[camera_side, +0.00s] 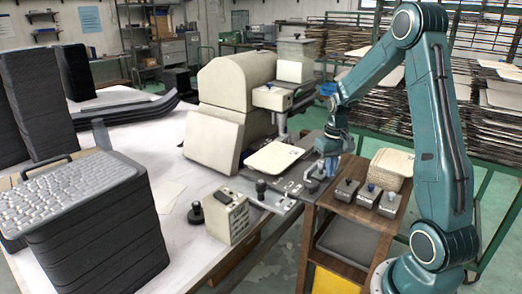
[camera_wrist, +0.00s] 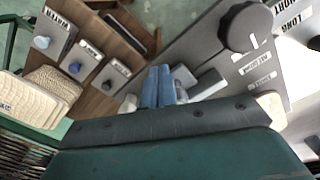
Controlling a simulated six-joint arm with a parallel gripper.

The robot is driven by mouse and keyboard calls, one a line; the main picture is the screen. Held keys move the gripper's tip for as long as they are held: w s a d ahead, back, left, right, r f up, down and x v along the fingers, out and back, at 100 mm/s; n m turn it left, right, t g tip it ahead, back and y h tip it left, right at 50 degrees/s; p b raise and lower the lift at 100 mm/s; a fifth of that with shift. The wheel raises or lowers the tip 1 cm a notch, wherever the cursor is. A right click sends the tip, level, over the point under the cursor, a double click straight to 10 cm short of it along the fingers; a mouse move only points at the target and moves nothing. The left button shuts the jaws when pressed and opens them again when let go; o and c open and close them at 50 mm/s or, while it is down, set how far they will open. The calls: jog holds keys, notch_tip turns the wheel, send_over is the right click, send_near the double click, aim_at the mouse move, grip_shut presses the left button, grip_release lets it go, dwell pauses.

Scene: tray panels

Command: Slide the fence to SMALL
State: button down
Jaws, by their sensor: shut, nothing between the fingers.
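My gripper (camera_side: 327,172) is low over the right end of the grey machine plate (camera_side: 290,190), beside the tray panel. In the wrist view its two blue fingers (camera_wrist: 158,86) are together with nothing between them. Small labels (camera_wrist: 255,65) on the plate are too blurred to read surely. A cream tray panel (camera_side: 273,157) lies on the plate in the side view.
A large dark round knob (camera_wrist: 245,27) stands on the plate. Boxes with knobs (camera_side: 368,194) sit on the wooden cart, near a cream panel stack (camera_side: 392,170). A beige machine (camera_side: 235,80) stands behind.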

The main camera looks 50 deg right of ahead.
aim_at(313, 165)
jog(key=shift+w, duration=0.2)
jog(key=shift+w, duration=3.4)
jog(key=shift+s, duration=0.2)
jog(key=shift+s, duration=0.35)
